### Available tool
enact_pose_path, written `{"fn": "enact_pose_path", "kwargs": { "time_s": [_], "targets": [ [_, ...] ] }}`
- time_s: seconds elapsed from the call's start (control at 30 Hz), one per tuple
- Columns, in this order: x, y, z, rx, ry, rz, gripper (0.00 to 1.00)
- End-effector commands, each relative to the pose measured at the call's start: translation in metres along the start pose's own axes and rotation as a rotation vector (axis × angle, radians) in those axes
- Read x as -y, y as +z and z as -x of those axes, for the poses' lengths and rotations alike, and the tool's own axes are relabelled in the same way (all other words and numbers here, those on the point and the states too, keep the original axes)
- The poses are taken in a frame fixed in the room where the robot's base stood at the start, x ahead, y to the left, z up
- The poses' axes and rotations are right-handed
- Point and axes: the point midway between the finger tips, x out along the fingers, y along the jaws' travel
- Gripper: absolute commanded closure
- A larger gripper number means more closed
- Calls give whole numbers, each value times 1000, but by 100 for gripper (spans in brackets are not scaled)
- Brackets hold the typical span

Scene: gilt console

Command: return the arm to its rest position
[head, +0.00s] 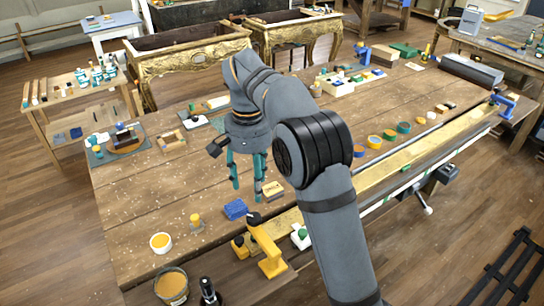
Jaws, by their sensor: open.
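My gripper (247,173) hangs from my grey arm over the middle-left of the wooden workbench (130,205). Its teal fingers point down and stand apart, with nothing visible between them. A yellowish block (272,189) lies just right of the fingertips. A blue sponge-like block (235,209) lies just below them in the picture. The gripper appears clear of both, though its exact height over the bench is hard to tell. My arm hides part of the bench's middle and front edge.
A yellow clamp (267,248) stands at the bench's front edge near my arm. A white-rimmed bowl (160,243), a jar (172,287) and a dark bottle (209,292) are at front left. Small coloured tubs (389,135) line the right. Gilt consoles (185,62) stand behind.

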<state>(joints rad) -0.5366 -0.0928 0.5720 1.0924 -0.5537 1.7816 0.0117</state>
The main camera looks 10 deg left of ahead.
Motion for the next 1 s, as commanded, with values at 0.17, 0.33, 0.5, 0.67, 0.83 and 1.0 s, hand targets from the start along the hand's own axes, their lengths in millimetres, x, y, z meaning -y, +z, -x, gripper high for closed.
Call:
{"fn": "enact_pose_path", "kwargs": {
  "time_s": [0.17, 0.33, 0.5, 0.67, 0.83, 1.0],
  "targets": [
    [0, 0, -6, 1, 2, 2, 50],
    [-1, 1, -29, 5, 4, 1, 50],
    [0, 2, -65, 6, 3, 1, 50],
    [-1, 1, -97, 5, 3, 0, 50],
    [0, 1, -123, 4, 2, -1, 50],
    [0, 0, -119, 0, 0, 102, 50]
  ]
}}
